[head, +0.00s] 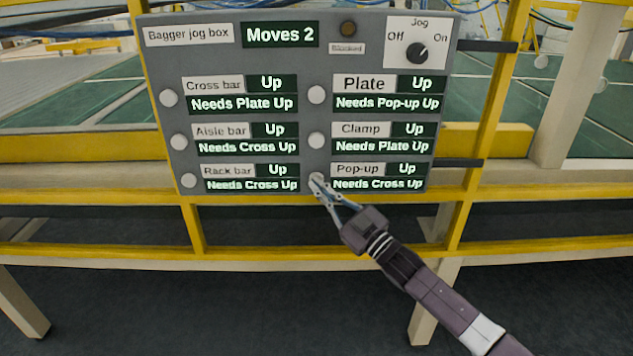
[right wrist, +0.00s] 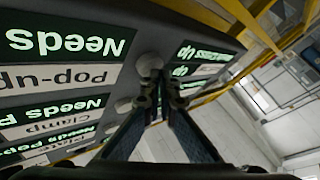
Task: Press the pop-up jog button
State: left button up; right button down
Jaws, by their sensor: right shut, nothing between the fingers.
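The grey bagger jog box (head: 240,60) hangs on a yellow frame. The round pale pop-up button (head: 316,178) sits left of the Pop-up label (head: 357,169), which reads "Up" and "Needs Cross Up". My right gripper (head: 318,185) is shut and empty, its fingertips at the lower edge of that button and partly covering it. In the right wrist view the button (right wrist: 149,64) shows just beyond the closed fingertips (right wrist: 158,92); I cannot tell whether they touch it. My left gripper is not in view.
Other pale buttons for Clamp (head: 316,140), Plate (head: 317,95) and Rack bar (head: 189,180) are on the same panel. The display (head: 281,35) reads "Moves 2". The Jog knob (head: 417,53) is at top right, beside a dark "Blocked" lamp (head: 348,29). A yellow rail (head: 330,202) runs below.

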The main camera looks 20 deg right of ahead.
jog(key=shift+w+d, duration=0.15)
jog(key=shift+w, duration=0.2)
dwell(0.3)
jog(key=shift+s, duration=0.1)
jog(key=shift+s+a+p, duration=0.35)
jog(key=shift+s+p, duration=0.1)
jog(key=shift+s, duration=0.35)
jog(key=s+p, duration=0.1)
jog(key=s, duration=0.1)
jog(key=s+a+p, duration=0.1)
jog(key=s+p, duration=0.1)
jog(key=s, duration=0.1)
jog(key=shift+a, duration=0.2)
jog(key=shift+w, duration=0.1)
dwell(0.4)
